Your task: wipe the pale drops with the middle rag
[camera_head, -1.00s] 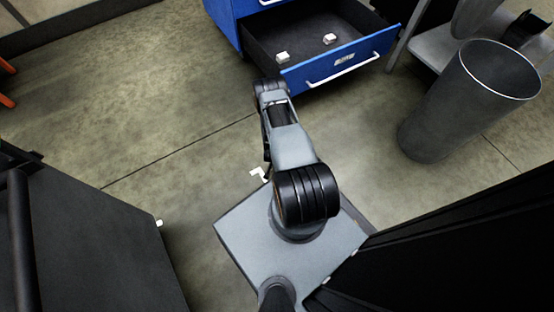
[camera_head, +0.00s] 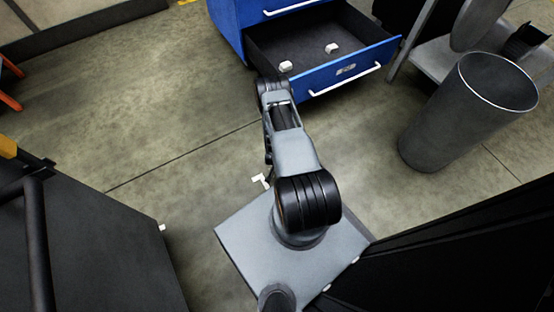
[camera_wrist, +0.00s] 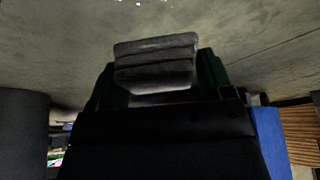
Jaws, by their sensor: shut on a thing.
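My gripper (camera_wrist: 157,92) is shut on a folded grey rag (camera_wrist: 155,62) in the wrist view. The rag sticks out beyond the dark fingers and stands over the concrete floor. These frames do not show whether it is the middle one of several rags. Small pale specks (camera_wrist: 152,3), which look like the pale drops, lie on the floor at the top edge of the wrist view, beyond the rag and apart from it in the picture. In the head view my arm hides the gripper and the rag, and no drops can be made out.
A blue cabinet (camera_head: 228,30) has an open drawer (camera_head: 345,72) with two small white objects (camera_head: 285,66) inside. A grey bin (camera_head: 465,115) stands at right, beside a grey shelf (camera_head: 425,60). A dark cart (camera_head: 95,240) is at lower left. Floor (camera_head: 130,110) between is clear.

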